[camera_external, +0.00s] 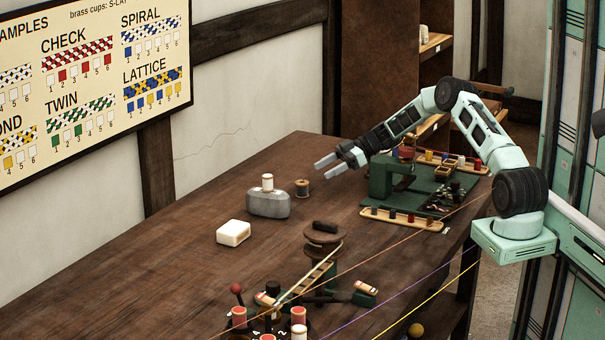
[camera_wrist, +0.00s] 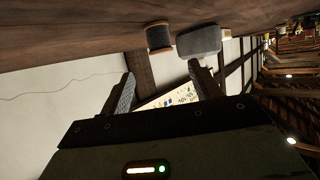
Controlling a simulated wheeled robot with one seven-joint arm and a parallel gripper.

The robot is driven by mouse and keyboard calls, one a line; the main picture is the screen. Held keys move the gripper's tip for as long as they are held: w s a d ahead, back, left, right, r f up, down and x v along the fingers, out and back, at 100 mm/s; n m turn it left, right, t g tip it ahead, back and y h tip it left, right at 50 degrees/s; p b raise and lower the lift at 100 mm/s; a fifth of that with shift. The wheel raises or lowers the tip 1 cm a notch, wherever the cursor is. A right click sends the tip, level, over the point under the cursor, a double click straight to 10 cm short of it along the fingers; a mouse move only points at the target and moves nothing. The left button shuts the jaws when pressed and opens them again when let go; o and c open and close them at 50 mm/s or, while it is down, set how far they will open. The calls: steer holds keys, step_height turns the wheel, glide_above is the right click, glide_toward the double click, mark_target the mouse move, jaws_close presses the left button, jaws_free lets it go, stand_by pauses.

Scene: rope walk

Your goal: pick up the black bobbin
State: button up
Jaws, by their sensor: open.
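A small bobbin with wooden ends and dark thread stands upright on the table (camera_external: 302,188); in the wrist view this bobbin (camera_wrist: 158,38) looks black in its middle. It stands right of a grey rounded block (camera_external: 268,204), which also shows beside it in the wrist view (camera_wrist: 199,42). My gripper (camera_external: 329,167) is open and empty, its two fingers pointing left above the table, a little right of and higher than the bobbin. In the wrist view the open fingers (camera_wrist: 160,76) lie apart, with the bobbin beyond them, not between them.
A white bobbin (camera_external: 267,182) stands on the grey block. A white block (camera_external: 233,232) lies nearer left. A green machine (camera_external: 392,178) and a tray of small bobbins (camera_external: 402,219) stand right. A winding stand (camera_external: 323,235) and taut cords are in front. The table's left side (camera_external: 150,265) is clear.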

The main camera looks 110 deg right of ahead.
mark_target(299, 184)
steer(key=shift+p+x, duration=0.7)
steer(key=shift+x, duration=2.8)
steer(key=shift+a, duration=0.1)
steer(key=c, duration=1.1)
